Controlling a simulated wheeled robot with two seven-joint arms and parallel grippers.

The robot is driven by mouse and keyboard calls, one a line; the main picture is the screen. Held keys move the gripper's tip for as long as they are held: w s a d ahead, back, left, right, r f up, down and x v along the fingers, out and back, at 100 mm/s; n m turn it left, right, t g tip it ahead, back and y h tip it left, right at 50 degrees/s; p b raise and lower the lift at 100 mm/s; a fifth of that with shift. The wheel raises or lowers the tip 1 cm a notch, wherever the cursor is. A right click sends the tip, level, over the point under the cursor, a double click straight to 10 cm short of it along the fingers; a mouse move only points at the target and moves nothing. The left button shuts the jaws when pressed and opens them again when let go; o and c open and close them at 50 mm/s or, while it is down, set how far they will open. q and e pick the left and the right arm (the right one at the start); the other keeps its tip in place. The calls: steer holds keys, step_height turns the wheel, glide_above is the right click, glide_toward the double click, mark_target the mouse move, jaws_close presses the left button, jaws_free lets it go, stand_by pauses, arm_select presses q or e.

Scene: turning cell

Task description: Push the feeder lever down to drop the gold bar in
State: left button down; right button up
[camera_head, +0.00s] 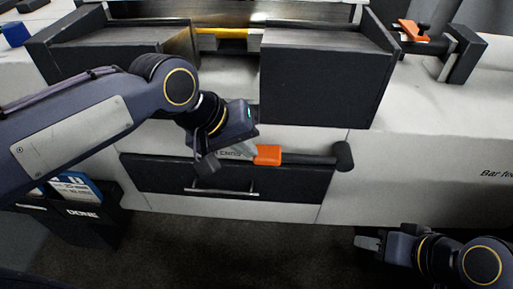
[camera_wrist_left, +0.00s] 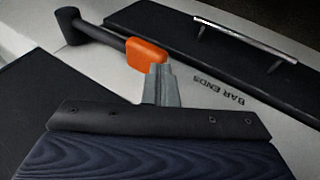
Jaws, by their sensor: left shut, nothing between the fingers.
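A gold bar (camera_head: 228,31) lies across the gap between two dark housings at the top of the head view. An orange block (camera_head: 267,155) sits on a dark rod with a round knob, above the drawer front; it also shows in the left wrist view (camera_wrist_left: 146,55). A second orange piece (camera_head: 413,30) is on the mechanism at upper right. I cannot tell for certain which orange part is the feeder lever. My left gripper (camera_head: 246,151) is shut and empty, its tips (camera_wrist_left: 158,70) right at the lower orange block; contact is unclear. My right gripper (camera_head: 369,243) is low at right, away from everything.
A dark drawer (camera_head: 150,178) with a metal handle (camera_head: 222,191) lies below the rod, beside the words "BAR ENDS". A dark bin (camera_head: 95,228) marked "DONE" stands at lower left. The right housing (camera_head: 315,85) overhangs the rod. Floor in front is clear.

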arm_select(q)
steer(key=v, duration=0.7)
arm_select(e)
step_height(320, 180, up, 9)
steer(key=p, duration=0.9)
steer(key=shift+w+d, duration=0.1)
steer(key=shift+w, duration=0.05)
steer(key=shift+c, duration=0.4)
arm_select(q)
steer(key=s+a+f+t+y, duration=0.1)
steer(key=s+a+f+t, duration=0.1)
steer(key=s+a+f, duration=0.6)
steer(key=s+a, duration=0.2)
steer(key=a, duration=0.2)
steer(key=shift+s+a+y, duration=0.25)
steer(key=shift+s+y, duration=0.05)
steer(key=shift+s, duration=0.1)
